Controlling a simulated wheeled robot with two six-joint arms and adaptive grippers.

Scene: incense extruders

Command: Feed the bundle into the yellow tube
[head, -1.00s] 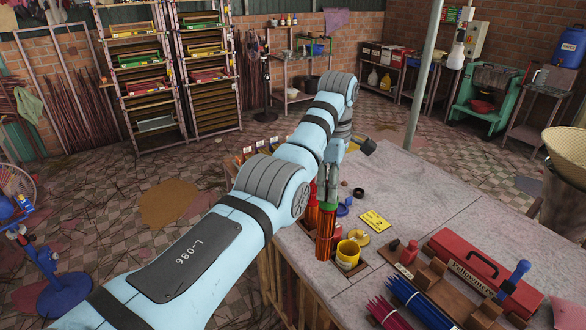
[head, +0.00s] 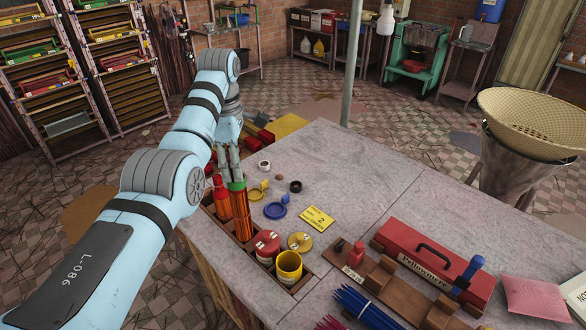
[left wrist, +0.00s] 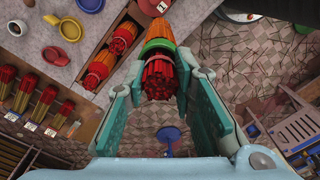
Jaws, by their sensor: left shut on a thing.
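My left gripper (head: 232,168) is shut on the upper part of an orange-red bundle (head: 242,218) with a green band. The bundle is upright at the tray's left part; I cannot tell whether its lower end is in a slot or above it. The left wrist view shows the bundle (left wrist: 158,72) between both fingers (left wrist: 160,95). The yellow tube (head: 289,268) stands open at the top in the tray's near right part, apart from the bundle. A red-topped container (head: 267,242) stands between them. My right gripper is not in view.
A red bundle (head: 221,197) stands left of the held one. A red toolbox (head: 430,262) is at right. The table's far middle is clear.

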